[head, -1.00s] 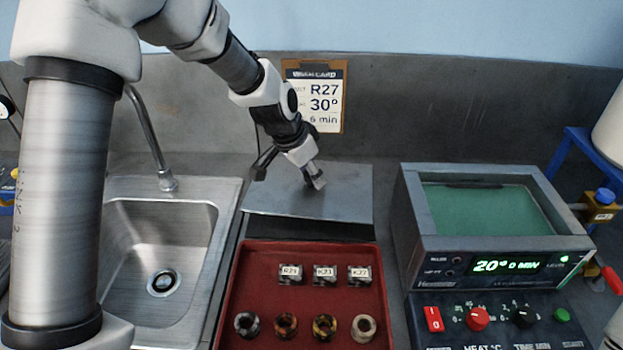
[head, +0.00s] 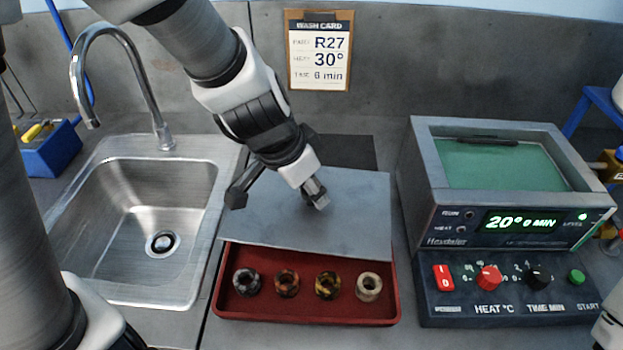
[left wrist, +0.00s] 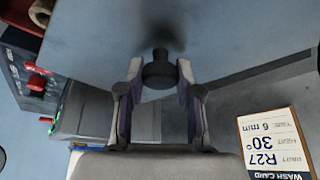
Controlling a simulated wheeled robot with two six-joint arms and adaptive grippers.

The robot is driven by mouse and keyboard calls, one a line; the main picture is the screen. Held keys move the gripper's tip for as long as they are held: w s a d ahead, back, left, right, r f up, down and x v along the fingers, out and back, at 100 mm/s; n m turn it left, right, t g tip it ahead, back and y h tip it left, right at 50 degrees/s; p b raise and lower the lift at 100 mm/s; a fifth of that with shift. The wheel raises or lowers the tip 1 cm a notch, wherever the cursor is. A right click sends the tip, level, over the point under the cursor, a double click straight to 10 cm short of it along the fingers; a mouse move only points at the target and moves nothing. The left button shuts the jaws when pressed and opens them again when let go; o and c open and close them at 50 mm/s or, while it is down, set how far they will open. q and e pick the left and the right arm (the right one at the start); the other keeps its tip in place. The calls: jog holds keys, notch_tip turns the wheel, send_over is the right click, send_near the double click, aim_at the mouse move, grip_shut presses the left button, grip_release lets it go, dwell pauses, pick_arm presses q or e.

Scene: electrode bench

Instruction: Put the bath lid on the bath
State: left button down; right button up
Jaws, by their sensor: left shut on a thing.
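The bath lid (head: 345,210) is a flat grey plate with a small dark knob (left wrist: 158,72), raised over the back part of the red tray. My left gripper (head: 318,198) is shut on the knob; the left wrist view shows the knob between its two fingers (left wrist: 160,90). The bath (head: 420,190) is a grey box at the right. Its top is open, with green liquid (head: 500,165) inside. The lid is apart from the bath, to its left. My right gripper does not show.
The red tray (head: 300,312) holds several rings in its front row; the lid hides its back. The bath's control panel (head: 510,290) has knobs and buttons. A sink (head: 95,270) with a tall tap (head: 160,125) is at the left. A wash card (head: 320,50) hangs behind.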

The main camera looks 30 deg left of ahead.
pick_arm(q)
jog(key=shift+r+p, duration=1.3)
jog(key=shift+r, duration=0.25)
